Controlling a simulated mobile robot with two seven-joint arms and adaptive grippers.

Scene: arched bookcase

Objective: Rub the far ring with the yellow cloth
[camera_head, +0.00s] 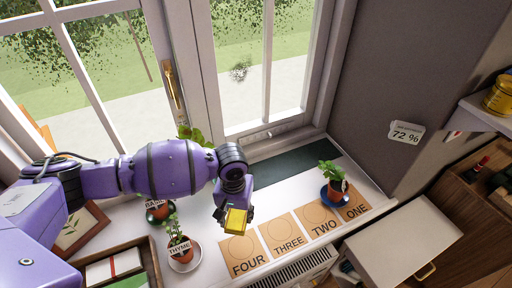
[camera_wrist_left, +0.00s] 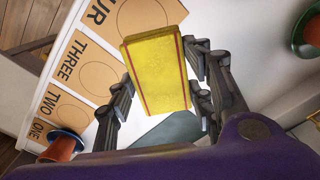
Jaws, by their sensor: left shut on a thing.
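My left gripper (camera_head: 233,212) is shut on a yellow cloth (camera_head: 237,222), a folded block with dark red stripes along its sides. In the left wrist view the cloth (camera_wrist_left: 156,75) sits between both fingers, above the sill. Cards marked FOUR (camera_head: 244,256), THREE (camera_head: 284,236), TWO (camera_head: 318,221) and ONE (camera_head: 353,205) lie in a row on the white sill, each with a printed circle. The cloth is near the FOUR card; contact with it cannot be told. I cannot tell which circle is the far ring. My right gripper is not in view.
A potted plant on a blue saucer (camera_head: 335,194) stands by the ONE and TWO cards. The THYME pot (camera_head: 180,250) and another labelled pot (camera_head: 158,211) stand left, near my arm. A wooden tray (camera_head: 150,268) is at lower left. The window stands behind the sill.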

